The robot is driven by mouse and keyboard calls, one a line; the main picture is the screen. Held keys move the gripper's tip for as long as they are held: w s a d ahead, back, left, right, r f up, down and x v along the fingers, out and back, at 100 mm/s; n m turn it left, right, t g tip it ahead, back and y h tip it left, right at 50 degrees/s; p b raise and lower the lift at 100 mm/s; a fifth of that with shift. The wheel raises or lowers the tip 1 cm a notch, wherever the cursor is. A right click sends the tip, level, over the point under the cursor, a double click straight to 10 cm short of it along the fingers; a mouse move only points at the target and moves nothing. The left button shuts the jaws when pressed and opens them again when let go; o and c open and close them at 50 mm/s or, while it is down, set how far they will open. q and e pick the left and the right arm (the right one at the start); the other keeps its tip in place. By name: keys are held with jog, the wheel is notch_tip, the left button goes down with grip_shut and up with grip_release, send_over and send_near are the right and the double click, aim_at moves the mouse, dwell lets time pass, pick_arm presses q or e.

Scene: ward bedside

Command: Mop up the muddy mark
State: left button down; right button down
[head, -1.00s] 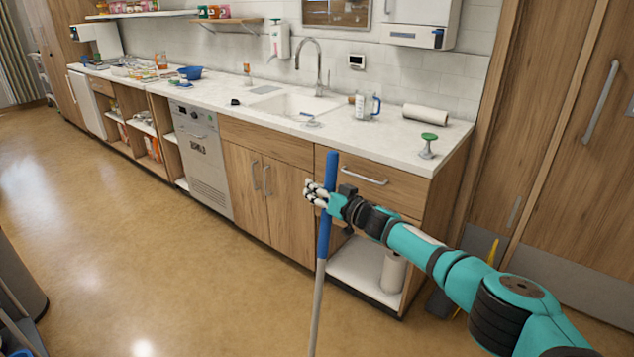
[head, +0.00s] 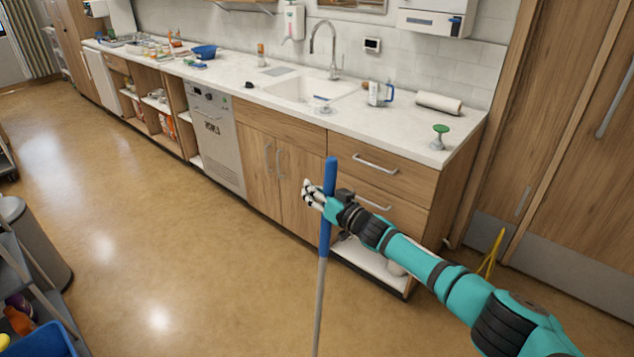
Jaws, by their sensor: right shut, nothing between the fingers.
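A mop-like pole with a blue grip (head: 329,178) and a grey shaft stands nearly upright in front of the cabinets. Its lower end is out of frame, so no mop head shows. My right gripper (head: 312,194) is at the blue grip, its fingers shut and showing just left of the pole. The pole crosses in front of the hand; how they touch is hard to see. My left gripper is not in view. No muddy mark shows on the visible floor.
A long counter (head: 420,143) with cabinets runs along the wall. A grey bin (head: 38,245) and a cart with a blue tub (head: 48,342) stand at the left. A yellow object (head: 493,255) stands by the right doors. The brown floor (head: 150,230) between is clear.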

jog(key=s+a+p, duration=0.4)
jog(key=s+p, duration=0.1)
jog(key=shift+s+a+r, duration=0.15)
jog(key=shift+s+r, duration=0.05)
jog(key=shift+s, duration=0.2)
dwell(0.3)
jog(key=shift+s, duration=0.1)
jog(key=s+a+p, duration=0.5)
jog(key=s+a, duration=0.1)
jog(key=s, duration=0.2)
jog(key=shift+s+r, duration=0.15)
jog(key=shift+r, duration=0.15)
dwell(0.7)
notch_tip(320, 180, up, 6)
jog(key=p, duration=0.5)
jog(key=shift+r, duration=0.1)
dwell(0.3)
